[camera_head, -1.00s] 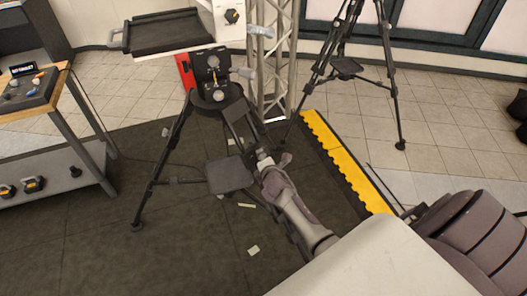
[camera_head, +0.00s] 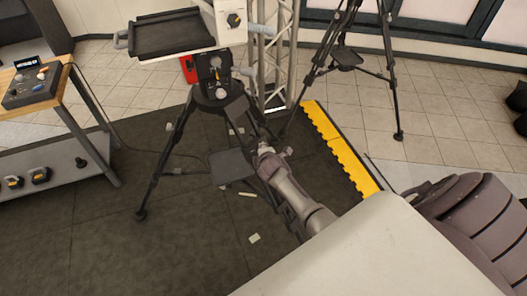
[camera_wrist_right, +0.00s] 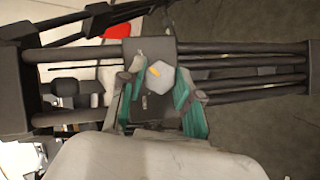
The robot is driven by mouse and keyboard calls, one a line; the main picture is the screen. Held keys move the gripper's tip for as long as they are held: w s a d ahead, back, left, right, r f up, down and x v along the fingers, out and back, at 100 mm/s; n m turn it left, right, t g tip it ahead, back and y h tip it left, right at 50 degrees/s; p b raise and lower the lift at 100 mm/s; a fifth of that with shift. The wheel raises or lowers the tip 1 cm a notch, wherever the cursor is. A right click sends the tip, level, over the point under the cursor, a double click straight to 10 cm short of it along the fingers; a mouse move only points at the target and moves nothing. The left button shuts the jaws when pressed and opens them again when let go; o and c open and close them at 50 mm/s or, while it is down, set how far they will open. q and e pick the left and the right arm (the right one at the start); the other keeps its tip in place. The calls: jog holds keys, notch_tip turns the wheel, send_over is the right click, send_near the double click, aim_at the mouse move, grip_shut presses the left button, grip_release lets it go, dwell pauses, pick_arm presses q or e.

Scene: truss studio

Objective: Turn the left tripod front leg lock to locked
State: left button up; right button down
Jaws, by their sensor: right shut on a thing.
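The left tripod (camera_head: 218,97) stands on the dark mat with its legs spread. My right gripper (camera_head: 262,146) reaches its front leg from the lower right and covers part of it. In the right wrist view the leg's dark tubes (camera_wrist_right: 245,65) run across the picture. A grey hexagonal lock knob (camera_wrist_right: 161,78) with an orange mark sits on a dark collar (camera_wrist_right: 148,48). The lock's labels are too small to read. My left gripper is not in view.
A tray (camera_head: 170,33) and white box (camera_head: 232,22) sit above the tripod. A second tripod (camera_head: 345,58) stands behind at the right, past the yellow mat edge (camera_head: 340,155). A truss (camera_head: 272,55) rises close behind. A wooden-topped cart (camera_head: 62,70) stands left.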

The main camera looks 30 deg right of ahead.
jog(key=c, duration=0.8)
grip_release()
jog(key=v, duration=1.2)
jog(key=shift+f, duration=0.1)
